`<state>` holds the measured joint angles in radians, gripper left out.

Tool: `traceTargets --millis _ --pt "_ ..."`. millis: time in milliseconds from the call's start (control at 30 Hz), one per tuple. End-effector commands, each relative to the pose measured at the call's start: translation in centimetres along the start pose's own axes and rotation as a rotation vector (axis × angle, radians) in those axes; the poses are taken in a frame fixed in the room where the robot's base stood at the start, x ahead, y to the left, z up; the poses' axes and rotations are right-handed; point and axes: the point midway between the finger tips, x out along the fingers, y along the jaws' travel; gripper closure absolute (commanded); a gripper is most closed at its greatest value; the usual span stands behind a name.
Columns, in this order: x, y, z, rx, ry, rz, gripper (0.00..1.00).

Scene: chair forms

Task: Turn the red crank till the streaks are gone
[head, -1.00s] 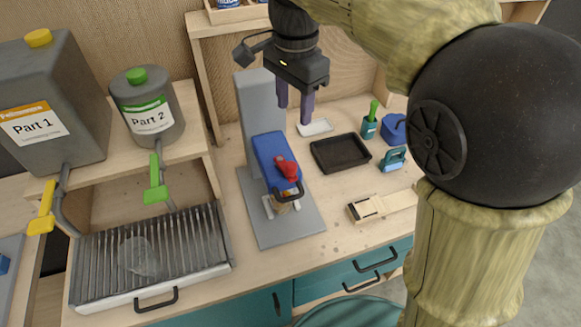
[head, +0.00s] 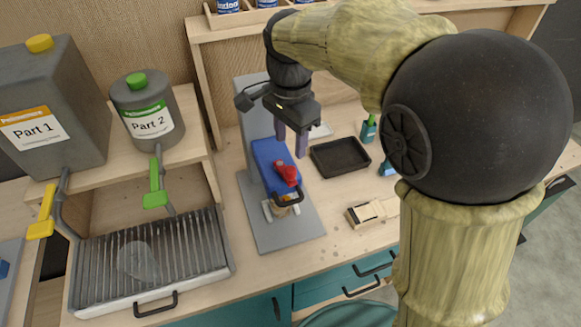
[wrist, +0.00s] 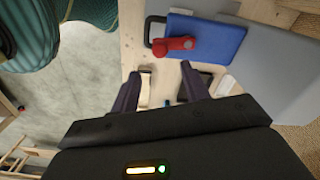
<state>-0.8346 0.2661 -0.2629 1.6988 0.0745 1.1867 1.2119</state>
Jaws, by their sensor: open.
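The red crank (head: 287,173) sits on top of a blue block (head: 266,156) on a grey stand (head: 284,230). A black handle (head: 288,195) is at the block's front. In the wrist view the red crank (wrist: 178,44) lies on the blue block (wrist: 215,42), beyond my fingertips. My gripper (head: 290,150) is open and empty, fingers pointing down, above and just behind the crank, apart from it. A cup (head: 281,209) stands beneath the block, partly hidden by the handle. I cannot make out streaks in it.
Grey containers marked Part 1 (head: 45,100) and Part 2 (head: 147,112) stand on the left shelf above a grated tray (head: 150,250). My arm hides the table's right side.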

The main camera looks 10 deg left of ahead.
Motion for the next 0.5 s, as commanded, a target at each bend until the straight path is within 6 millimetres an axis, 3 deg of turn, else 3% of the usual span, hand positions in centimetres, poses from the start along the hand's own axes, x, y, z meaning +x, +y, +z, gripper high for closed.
traceTargets --millis 500 --pt "8.6 0.1 0.0 0.001 0.000 0.003 0.54"
